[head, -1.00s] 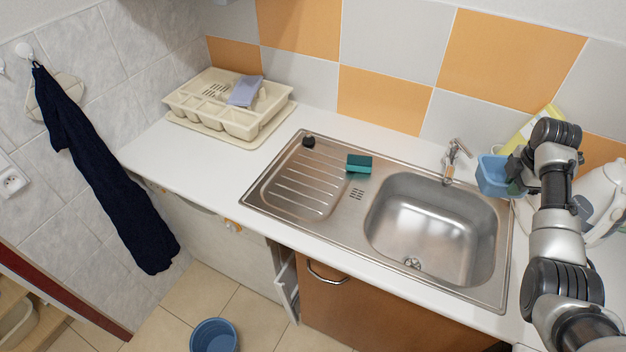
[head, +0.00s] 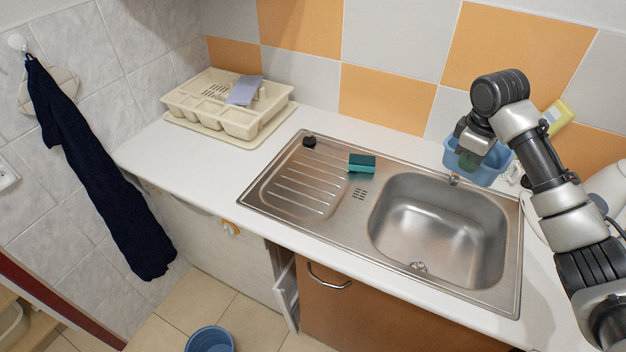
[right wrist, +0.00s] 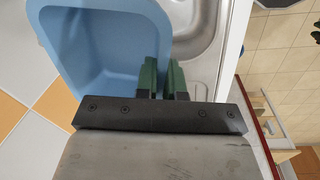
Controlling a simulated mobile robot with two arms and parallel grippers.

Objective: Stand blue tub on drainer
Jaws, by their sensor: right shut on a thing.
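The blue tub (head: 492,171) is off the counter, in the air over the back right of the sink, in front of the tap. My right gripper (head: 469,160) is shut on the tub's wall. In the right wrist view the green fingers (right wrist: 163,78) pinch the edge of the tub (right wrist: 100,45), which looks empty where it shows. The ridged steel drainer (head: 300,183) is left of the basin, with a black stopper (head: 309,141) at its back corner and a teal sponge (head: 362,163) at its back right. My left gripper is out of view.
The sink basin (head: 440,225) is empty. A cream dish rack (head: 195,98) with a grey-blue cloth stands at the back left. The tap (head: 453,180) is mostly hidden by the tub. A white kettle (head: 608,190) stands at right. A blue bucket (head: 210,341) is on the floor.

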